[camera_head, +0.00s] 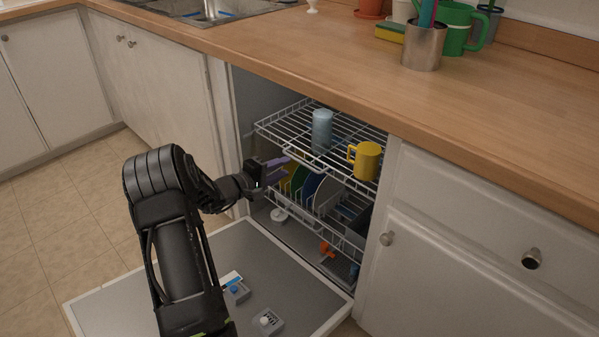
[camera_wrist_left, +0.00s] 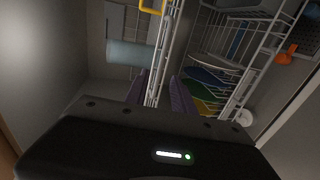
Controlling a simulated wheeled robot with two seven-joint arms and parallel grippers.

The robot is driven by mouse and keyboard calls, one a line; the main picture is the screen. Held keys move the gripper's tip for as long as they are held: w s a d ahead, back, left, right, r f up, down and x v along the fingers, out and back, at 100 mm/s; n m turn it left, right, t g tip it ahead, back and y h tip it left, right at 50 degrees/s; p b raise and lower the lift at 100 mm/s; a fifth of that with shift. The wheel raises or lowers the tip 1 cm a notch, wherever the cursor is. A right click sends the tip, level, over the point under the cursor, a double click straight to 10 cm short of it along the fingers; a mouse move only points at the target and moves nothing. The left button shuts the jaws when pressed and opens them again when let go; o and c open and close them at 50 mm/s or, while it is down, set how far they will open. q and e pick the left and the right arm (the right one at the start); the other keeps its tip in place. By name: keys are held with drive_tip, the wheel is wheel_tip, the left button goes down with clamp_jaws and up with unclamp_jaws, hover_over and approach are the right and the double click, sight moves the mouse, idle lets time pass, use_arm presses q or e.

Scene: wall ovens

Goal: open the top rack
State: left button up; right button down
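The dishwasher's top rack (camera_head: 296,126) is a white wire rack, partly pulled out under the counter. It holds a light blue cup (camera_head: 321,131) and a yellow mug (camera_head: 365,160). My left gripper (camera_head: 276,164) is at the rack's front left, just below its front edge. In the left wrist view, the purple fingers of my left gripper (camera_wrist_left: 160,90) are apart. A white wire edge of the top rack (camera_wrist_left: 165,55) runs between them, and I cannot tell if they touch it. My right gripper is not in view.
The dishwasher door (camera_head: 290,275) lies folded down below. The wooden counter (camera_head: 270,45) overhangs the racks. Cabinets stand on both sides.

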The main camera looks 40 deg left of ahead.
sight(299, 161)
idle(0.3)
use_arm(q)
drive_tip(key=b+x, duration=0.1)
drive_tip(key=x, duration=0.6)
drive_tip(key=shift+w+d+f, duration=0.1)
drive_tip(key=shift+w, duration=0.3)
drive_tip(key=shift+c, duration=0.5)
clamp_jaws()
idle(0.6)
